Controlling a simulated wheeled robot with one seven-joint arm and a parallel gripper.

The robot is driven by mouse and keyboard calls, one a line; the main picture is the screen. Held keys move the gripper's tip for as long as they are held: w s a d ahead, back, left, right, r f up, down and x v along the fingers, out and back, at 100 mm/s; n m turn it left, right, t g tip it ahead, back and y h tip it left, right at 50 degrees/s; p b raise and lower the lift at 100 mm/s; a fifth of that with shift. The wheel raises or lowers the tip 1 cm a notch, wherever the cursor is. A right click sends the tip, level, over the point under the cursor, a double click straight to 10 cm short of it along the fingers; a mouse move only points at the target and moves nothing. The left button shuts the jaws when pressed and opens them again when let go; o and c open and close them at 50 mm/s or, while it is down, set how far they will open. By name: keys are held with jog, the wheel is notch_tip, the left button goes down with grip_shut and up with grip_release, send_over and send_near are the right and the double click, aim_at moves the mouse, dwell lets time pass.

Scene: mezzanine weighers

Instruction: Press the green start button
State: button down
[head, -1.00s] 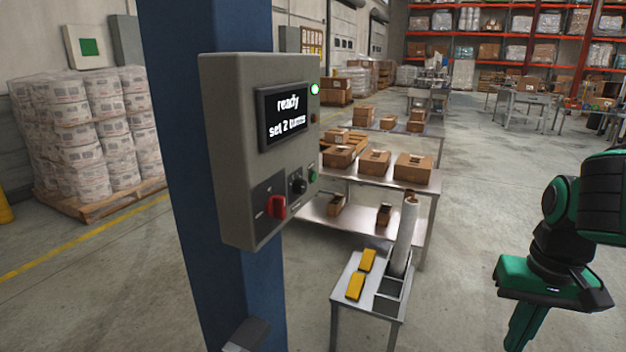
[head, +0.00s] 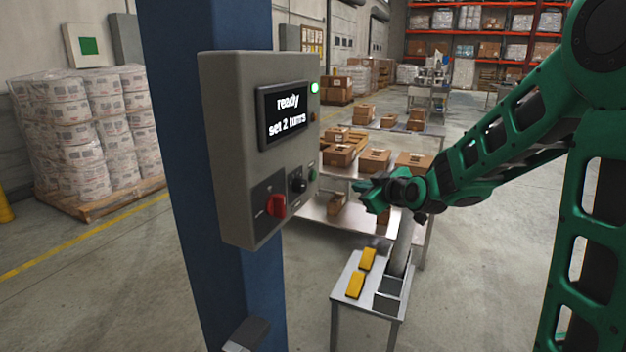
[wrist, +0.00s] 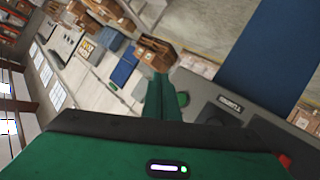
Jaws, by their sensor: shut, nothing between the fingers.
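The green start button (head: 312,175) is low on the right-hand edge of the front of a grey control box (head: 228,150), now only partly visible in the head view. In the wrist view my green fingers (wrist: 160,100) point toward the box edge; I cannot tell how far the tips are from the button.
The box hangs on a blue column (head: 175,130). It carries a red switch (head: 276,205), a black knob (head: 297,183), a lit green lamp (head: 314,87) and a screen (head: 284,117) reading "ready set 2 turns". A small table (head: 345,282) with yellow blocks stands below my arm.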

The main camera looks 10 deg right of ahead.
aim_at(314, 176)
jog(key=shift+w+a+r+t, duration=0.3)
jog(key=shift+w+a+r, duration=0.1)
jog(key=shift+w, duration=0.1)
jog(key=w+a, duration=0.5)
jog(key=a, duration=0.2)
dwell(0.4)
jog(key=shift+w+a, duration=0.1)
jog(key=shift+a, duration=0.05)
dwell(1.8)
jog(key=shift+w+a, duration=0.1)
jog(key=shift+a, duration=0.15)
